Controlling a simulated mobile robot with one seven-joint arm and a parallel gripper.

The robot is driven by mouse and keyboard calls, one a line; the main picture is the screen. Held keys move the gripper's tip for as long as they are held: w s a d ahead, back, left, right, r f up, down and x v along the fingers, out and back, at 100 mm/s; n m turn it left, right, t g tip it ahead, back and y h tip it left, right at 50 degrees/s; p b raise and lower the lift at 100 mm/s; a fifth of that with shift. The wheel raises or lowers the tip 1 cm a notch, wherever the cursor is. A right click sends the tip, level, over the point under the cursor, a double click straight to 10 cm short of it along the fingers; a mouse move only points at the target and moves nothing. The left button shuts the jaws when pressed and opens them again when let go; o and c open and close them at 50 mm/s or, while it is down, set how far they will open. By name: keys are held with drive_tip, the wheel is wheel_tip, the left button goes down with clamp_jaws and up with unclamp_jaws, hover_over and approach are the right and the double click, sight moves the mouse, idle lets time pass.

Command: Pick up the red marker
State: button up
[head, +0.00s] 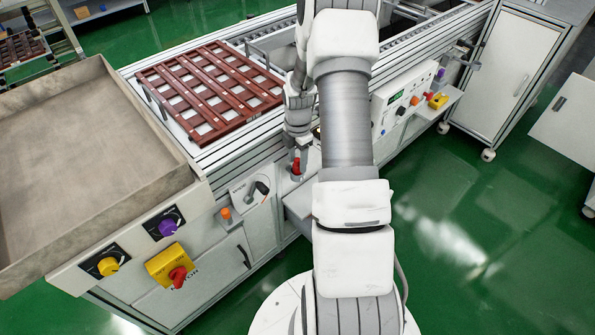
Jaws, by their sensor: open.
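A small red object (296,167), which looks like the red marker, stands at the front edge of the conveyor, left of my arm. My gripper (299,160) points down right at it, with its fingers open. The fingers partly cover the red object. I cannot tell whether it sits between the fingertips or just beside them, or whether they touch it.
A brown slatted tray (212,84) lies on the conveyor. A large grey bin (80,150) stands at left above a panel with yellow and purple knobs and a yellow box with a red knob (178,276). A control box (402,100) and white cabinet (512,68) stand right.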

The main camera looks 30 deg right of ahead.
drive_tip(key=shift+f, duration=0.65)
clamp_jaws()
drive_tip(key=shift+r, duration=0.1)
